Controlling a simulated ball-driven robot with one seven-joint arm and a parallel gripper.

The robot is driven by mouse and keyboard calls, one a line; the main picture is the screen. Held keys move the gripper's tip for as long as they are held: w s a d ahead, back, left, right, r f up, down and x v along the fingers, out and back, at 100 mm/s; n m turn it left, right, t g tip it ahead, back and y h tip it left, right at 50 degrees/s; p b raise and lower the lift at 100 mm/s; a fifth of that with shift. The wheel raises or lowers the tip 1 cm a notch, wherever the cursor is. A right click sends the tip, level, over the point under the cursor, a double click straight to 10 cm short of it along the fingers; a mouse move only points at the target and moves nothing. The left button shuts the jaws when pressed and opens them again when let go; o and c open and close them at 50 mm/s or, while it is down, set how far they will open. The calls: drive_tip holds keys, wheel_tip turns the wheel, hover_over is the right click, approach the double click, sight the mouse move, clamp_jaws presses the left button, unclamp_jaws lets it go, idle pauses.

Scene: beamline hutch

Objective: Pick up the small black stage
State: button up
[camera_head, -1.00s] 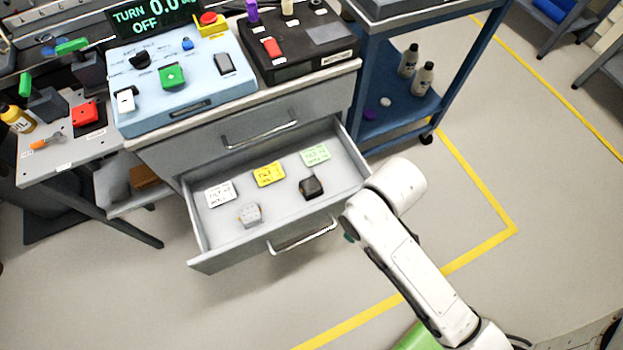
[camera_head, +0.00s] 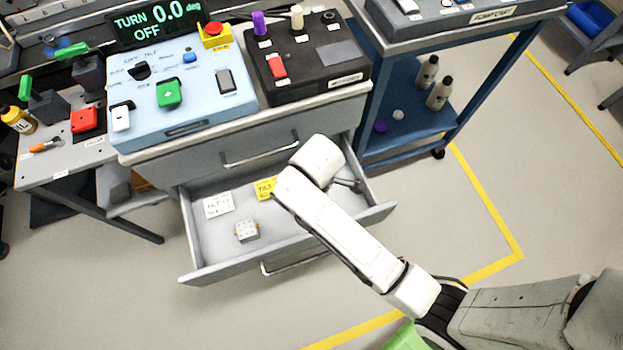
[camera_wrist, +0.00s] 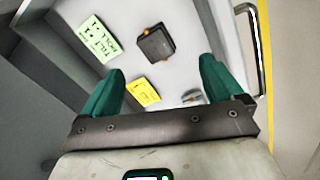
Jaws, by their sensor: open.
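The small black stage (camera_wrist: 155,43) lies on the floor of the open drawer (camera_head: 215,270), seen in the wrist view with small orange-brown marks on its edges. My gripper (camera_wrist: 161,66) is open and empty, its two green fingers apart; the stage shows beyond the fingertips, between their lines. I cannot tell the exact height left between them.
A green label (camera_wrist: 99,40) lies beside the stage. The drawer handle (camera_wrist: 254,40) runs along the front. A blue cart (camera_head: 405,130) stands to the right.

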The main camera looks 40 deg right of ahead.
drive_tip(key=f+n+b, duration=0.1)
drive_tip(key=f, duration=0.3)
drive_tip(key=w+f+n+b, duration=0.1)
drive_tip(key=f, duration=0.3)
drive_tip(key=w+f+n+g, duration=0.1)
drive_tip(key=f+n, duration=0.1)
drive_tip(key=f, duration=0.3)
drive_tip(key=shift+w+d+h+b, duration=0.1)
drive_tip(key=shift+w+h+b, duration=0.1)
drive_tip(key=shift+h+b, duration=0.2)
drive_tip(key=c, duration=1.3)
